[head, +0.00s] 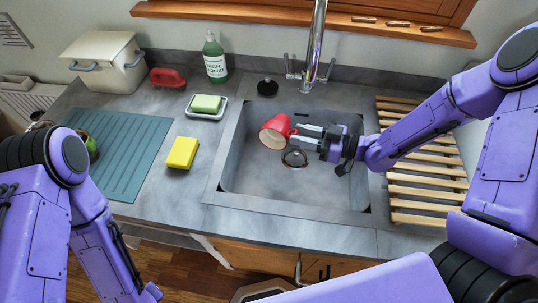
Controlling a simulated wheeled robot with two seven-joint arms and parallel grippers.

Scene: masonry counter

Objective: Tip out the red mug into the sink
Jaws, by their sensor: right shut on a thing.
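The red mug (275,131) is over the grey sink (250,184). It is tilted on its side, with its open, pale mouth facing left and down. My right gripper (301,137) comes in from the right and is shut on the mug at its right side. The mug's inside is too small to tell whether anything is in it.
A metal tap (315,45) stands behind the sink. A wooden slatted rack (425,190) lies to its right. A yellow sponge (182,153), a soap dish (206,108), a green bottle (215,60) and a teal mat (125,150) are to its left. A black plug (267,87) sits behind the sink.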

